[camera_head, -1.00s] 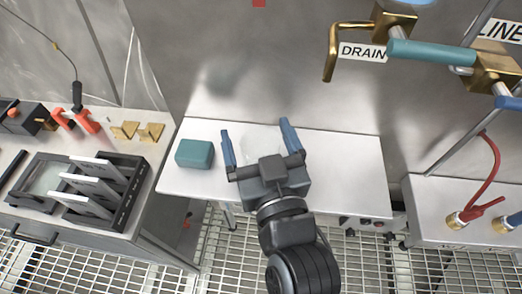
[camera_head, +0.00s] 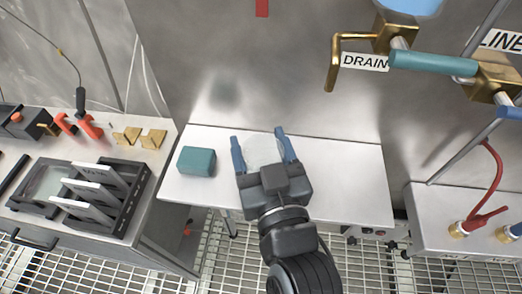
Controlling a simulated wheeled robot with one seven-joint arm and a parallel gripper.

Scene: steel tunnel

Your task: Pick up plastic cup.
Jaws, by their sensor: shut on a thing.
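The plastic cup (camera_head: 261,151) is clear and very faint against the white table. It shows between the two blue fingers of my gripper (camera_head: 262,148). The fingers are shut on the cup, one on each side. My gripper's dark body hides the near part of the cup. I cannot tell whether the cup touches the table.
A teal block (camera_head: 197,161) lies on the white table (camera_head: 345,180), left of my gripper. The table's right part is clear. A bench with a dark rack (camera_head: 110,195) stands at left. A brass drain tap (camera_head: 335,65) juts from the wall above. A red hose (camera_head: 490,175) is at right.

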